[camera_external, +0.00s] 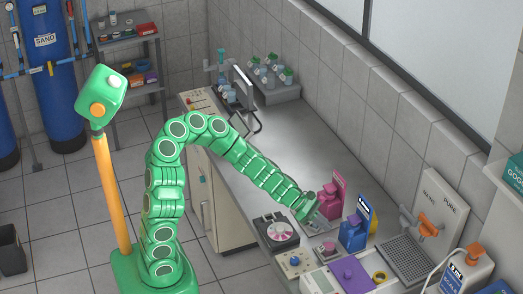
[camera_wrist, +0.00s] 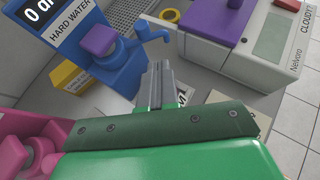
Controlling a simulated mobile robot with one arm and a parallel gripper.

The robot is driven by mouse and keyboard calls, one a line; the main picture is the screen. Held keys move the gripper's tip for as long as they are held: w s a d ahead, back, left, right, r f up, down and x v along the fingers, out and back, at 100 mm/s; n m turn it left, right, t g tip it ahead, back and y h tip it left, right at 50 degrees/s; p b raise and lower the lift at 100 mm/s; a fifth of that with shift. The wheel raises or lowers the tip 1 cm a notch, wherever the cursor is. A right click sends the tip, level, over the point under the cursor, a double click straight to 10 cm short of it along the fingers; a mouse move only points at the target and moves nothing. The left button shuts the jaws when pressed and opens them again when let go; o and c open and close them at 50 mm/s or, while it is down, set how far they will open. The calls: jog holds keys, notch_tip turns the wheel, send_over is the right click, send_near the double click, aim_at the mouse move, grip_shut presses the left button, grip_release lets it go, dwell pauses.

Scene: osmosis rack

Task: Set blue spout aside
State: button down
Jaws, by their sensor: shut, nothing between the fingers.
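The blue hard-water dispenser (camera_external: 352,234) stands on the bench, right of my gripper (camera_external: 316,220) in the external view. In the wrist view, the blue dispenser (camera_wrist: 112,66) is at the upper left, with a purple block on its front. The blue spout (camera_wrist: 152,30) sticks out from its right side, at the top centre. My gripper (camera_wrist: 159,82) is shut and empty. Its fingertips appear just below the spout in the wrist view; I cannot tell the gap in depth. In the external view the spout is too small to make out.
A pink dispenser (camera_external: 331,195) stands close beside my gripper; it also shows at the wrist view's lower left (camera_wrist: 30,150). A pale instrument with a purple top (camera_wrist: 220,20) is at the upper right. A drip grate (camera_external: 405,256) lies right of the blue dispenser.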

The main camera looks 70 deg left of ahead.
jog(key=s+a+r, duration=0.3)
jog(key=s+r, duration=0.1)
jog(key=s, duration=0.3)
jog(key=shift+s+a+r, duration=0.2)
jog(key=shift+s+r, duration=0.05)
jog(key=shift+r, duration=0.1)
dwell(0.4)
jog(key=s+a+r+m+g+y, duration=0.3)
jog(key=s+a+r+m+y, duration=0.3)
jog(key=m, duration=0.7)
jog(key=s+a+r+m+g+y, duration=0.2)
jog(key=s+a+r+m+y, duration=0.15)
jog(key=s+a+m, duration=0.7)
jog(key=s+d+f+m+g, duration=0.1)
jog(key=s+d+f+g, duration=0.1)
jog(key=s, duration=0.6)
jog(key=s+d+f+m+g, duration=0.1)
jog(key=s+d+f, duration=0.3)
jog(key=s, duration=0.5)
jog(key=shift+s+d+g, duration=0.25)
jog(key=shift+d+g, duration=0.05)
jog(key=shift+g, duration=0.3)
